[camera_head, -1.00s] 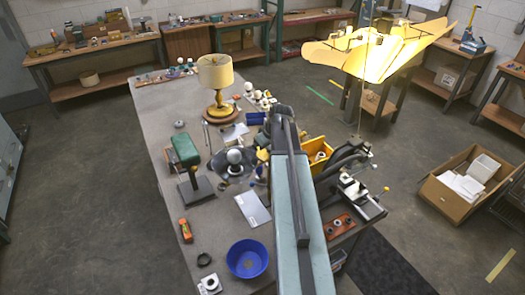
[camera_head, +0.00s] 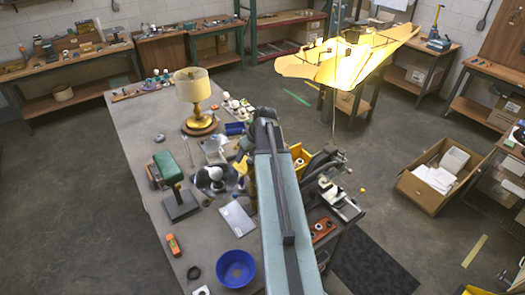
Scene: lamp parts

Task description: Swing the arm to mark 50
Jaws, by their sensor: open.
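My arm's teal link (camera_head: 270,220) reaches up the picture over the bench and ends at a dark joint (camera_head: 264,120). My gripper does not show; the parts past this joint are hidden or cannot be told from the clutter. A green-headed piece (camera_head: 168,172) stands by a dark square base (camera_head: 180,206) left of my arm. A round pale ball on a dark fitting (camera_head: 213,178) sits between them and my arm. A table lamp with a cream shade (camera_head: 192,86) stands at the far end. No scale or mark 50 is readable.
On the grey bench (camera_head: 150,120) lie a blue bowl (camera_head: 236,269), an orange tool (camera_head: 173,245) and a pale plate (camera_head: 237,218). A cardboard box (camera_head: 425,190) sits on the floor, which is open at left.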

